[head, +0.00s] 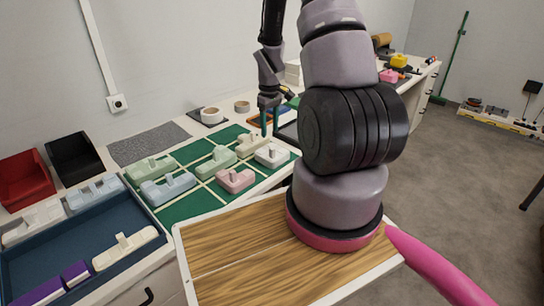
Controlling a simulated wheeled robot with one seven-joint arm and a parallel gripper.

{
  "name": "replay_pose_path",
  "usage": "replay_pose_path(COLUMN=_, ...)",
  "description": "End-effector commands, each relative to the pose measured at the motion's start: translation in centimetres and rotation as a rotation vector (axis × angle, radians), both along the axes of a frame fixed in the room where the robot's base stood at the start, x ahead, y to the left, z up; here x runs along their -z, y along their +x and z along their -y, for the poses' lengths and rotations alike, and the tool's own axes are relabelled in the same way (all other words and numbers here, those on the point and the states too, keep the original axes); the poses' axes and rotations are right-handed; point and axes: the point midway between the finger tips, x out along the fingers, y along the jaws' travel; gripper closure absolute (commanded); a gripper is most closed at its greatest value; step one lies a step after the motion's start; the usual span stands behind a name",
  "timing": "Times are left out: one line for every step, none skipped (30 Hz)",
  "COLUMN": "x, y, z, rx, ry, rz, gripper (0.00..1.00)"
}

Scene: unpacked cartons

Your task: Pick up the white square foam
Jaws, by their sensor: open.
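A white squarish foam block (272,156) with a small raised knob lies at the right side of the green gridded mat (205,198). My gripper (269,130) points down above the back right of the mat, behind the white block as seen here. Its two fingers are apart with nothing visible between them. My arm covers the area to the right of the block.
Pink (235,181), blue (167,190), green (215,163) and cream (249,146) foam pieces share the mat. A dark blue tray (90,240) with more pieces is at left. Red (25,181) and black (73,158) bins stand behind it.

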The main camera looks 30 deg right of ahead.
Motion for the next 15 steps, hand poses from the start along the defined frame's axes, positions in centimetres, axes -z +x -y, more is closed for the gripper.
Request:
replay_pose_path(x=1.0, y=-0.1, z=0.0, rx=-0.001, ry=0.001, rz=-0.004, gripper=0.43)
replay_pose_path(x=1.5, y=-0.1, z=0.0, rx=-0.001, ry=0.001, rz=-0.004, gripper=0.43)
replay_pose_path(x=2.2, y=-0.1, z=0.0, rx=-0.001, ry=0.001, rz=-0.004, gripper=0.43)
replay_pose_path(x=2.6, y=-0.1, z=0.0, rx=-0.001, ry=0.0, rz=-0.003, gripper=0.43)
replay_pose_path(x=3.0, y=-0.1, z=0.0, rx=0.0, ry=0.001, rz=-0.004, gripper=0.43)
replay_pose_path(x=3.5, y=-0.1, z=0.0, rx=0.001, ry=0.0, rz=-0.003, gripper=0.43)
replay_pose_path(x=3.7, y=-0.1, z=0.0, rx=0.001, ry=0.0, rz=-0.002, gripper=0.43)
replay_pose_path(x=3.9, y=-0.1, z=0.0, rx=0.001, ry=0.0, rz=-0.001, gripper=0.43)
replay_pose_path(x=4.1, y=-0.1, z=0.0, rx=0.002, ry=0.0, rz=-0.001, gripper=0.43)
replay_pose_path(x=4.3, y=-0.1, z=0.0, rx=0.002, ry=0.0, rz=-0.001, gripper=0.43)
replay_pose_path(x=4.5, y=-0.1, z=0.1, rx=0.002, ry=0.0, rz=-0.001, gripper=0.43)
replay_pose_path(x=4.9, y=-0.2, z=0.1, rx=0.002, ry=0.0, rz=-0.002, gripper=0.43)
replay_pose_path(x=5.3, y=-0.3, z=0.2, rx=0.002, ry=0.0, rz=-0.002, gripper=0.43)
replay_pose_path(x=5.7, y=-0.4, z=0.2, rx=0.002, ry=0.0, rz=-0.003, gripper=0.43)
replay_pose_path(x=6.4, y=-0.5, z=0.3, rx=0.002, ry=0.0, rz=-0.003, gripper=0.43)
